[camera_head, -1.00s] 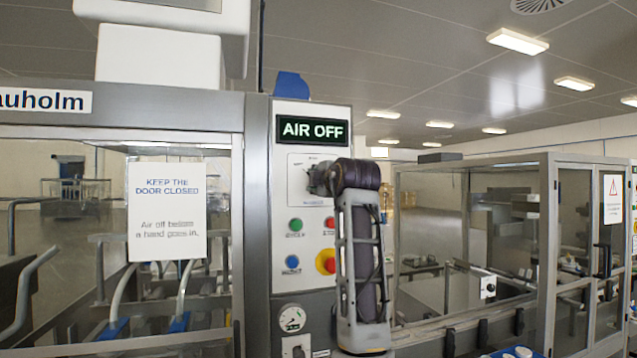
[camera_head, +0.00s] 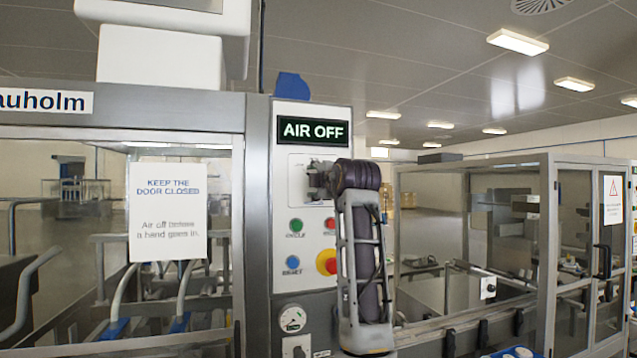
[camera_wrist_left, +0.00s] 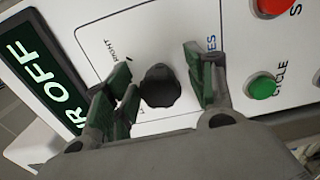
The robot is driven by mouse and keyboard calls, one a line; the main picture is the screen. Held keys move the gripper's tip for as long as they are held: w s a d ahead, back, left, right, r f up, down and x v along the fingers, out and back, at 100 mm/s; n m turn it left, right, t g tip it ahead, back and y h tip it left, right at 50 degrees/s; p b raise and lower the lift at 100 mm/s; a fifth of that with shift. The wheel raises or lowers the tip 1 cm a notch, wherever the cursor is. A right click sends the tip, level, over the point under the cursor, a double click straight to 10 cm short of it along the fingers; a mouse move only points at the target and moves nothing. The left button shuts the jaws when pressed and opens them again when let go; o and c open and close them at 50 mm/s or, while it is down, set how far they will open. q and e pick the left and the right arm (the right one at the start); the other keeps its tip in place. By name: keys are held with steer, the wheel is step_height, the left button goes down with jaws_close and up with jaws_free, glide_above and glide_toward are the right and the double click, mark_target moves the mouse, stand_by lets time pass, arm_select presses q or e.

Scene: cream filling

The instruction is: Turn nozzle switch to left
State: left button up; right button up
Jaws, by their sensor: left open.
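The nozzle switch is a dark round knob (camera_wrist_left: 160,87) on a white panel plate, seen in the left wrist view. The word RIGHT is printed beside it, and part of a longer label shows on its other side. My left gripper (camera_wrist_left: 158,90) is open, with one green-padded finger on each side of the knob. Gaps show between the fingers and the knob. In the head view my left gripper (camera_head: 318,180) is at the panel plate below the lit AIR OFF display (camera_head: 312,130), and it hides the knob there. My right gripper is out of view.
Green (camera_head: 296,225), blue (camera_head: 292,262) and red-on-yellow (camera_head: 327,262) buttons sit below the plate, close to my left arm. A pressure gauge (camera_head: 292,318) is lower down. A glazed door with a paper sign (camera_head: 168,211) is at left; a glazed machine enclosure is at right.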

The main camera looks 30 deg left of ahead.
arm_select(q)
steer(key=v, duration=1.2)
stand_by(0.3)
stand_by(0.5)
